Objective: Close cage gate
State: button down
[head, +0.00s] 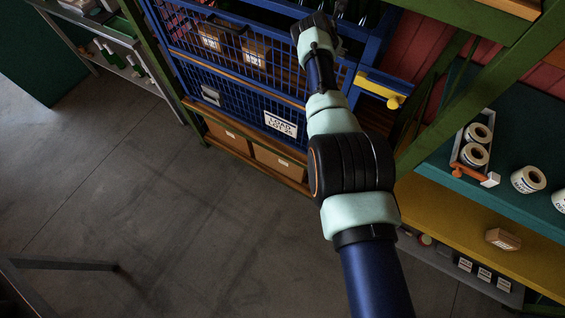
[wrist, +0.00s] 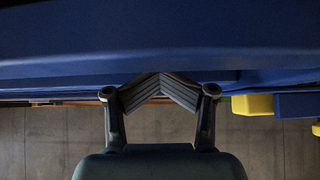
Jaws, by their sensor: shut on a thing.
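The cage gate (head: 235,112) is a blue mesh panel with a white label on the front of the blue cage in the head view. My gripper is at the cage's upper right in the head view, its fingers mostly hidden by my wrist. In the wrist view, my gripper (wrist: 160,88) has its pads together against the underside of a wide blue edge (wrist: 160,45), which I take to be the gate. The grip itself is partly hidden. A yellow latch-like part with a round knob (head: 394,102) is at the cage's right side.
Cardboard boxes (head: 280,165) sit on a shelf below the cage. Green posts frame it. At right, a teal shelf (head: 520,195) holds white rolls, above a yellow shelf (head: 440,205) with a small box. The grey floor (head: 150,220) at left is mostly clear.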

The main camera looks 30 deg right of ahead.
jog(key=shift+s+r, duration=0.1)
jog(key=shift+r, duration=0.05)
jog(key=v, duration=1.1)
jog(key=shift+a+r, duration=0.15)
jog(key=shift+a, duration=0.2)
jog(key=s+a+f+m+t+y+p, duration=0.1)
jog(key=a+f+m+t+y+p, duration=0.2)
jog(key=a+m, duration=1.15)
jog(key=s+a+m+t+y, duration=0.2)
jog(key=s+a, duration=0.3)
jog(key=a, duration=0.3)
jog(key=s+a+r+m+t+y, duration=0.1)
jog(key=s+a+m, duration=0.2)
jog(key=s+a, duration=0.2)
jog(key=s+a+m+t+y, duration=0.2)
jog(key=s+a, duration=0.3)
jog(key=a, duration=0.6)
jog(key=shift+s+a+r+m+t+y+p, duration=0.25)
jog(key=shift+s+r+m+t+y+p, duration=0.15)
jog(key=shift+m, duration=0.45)
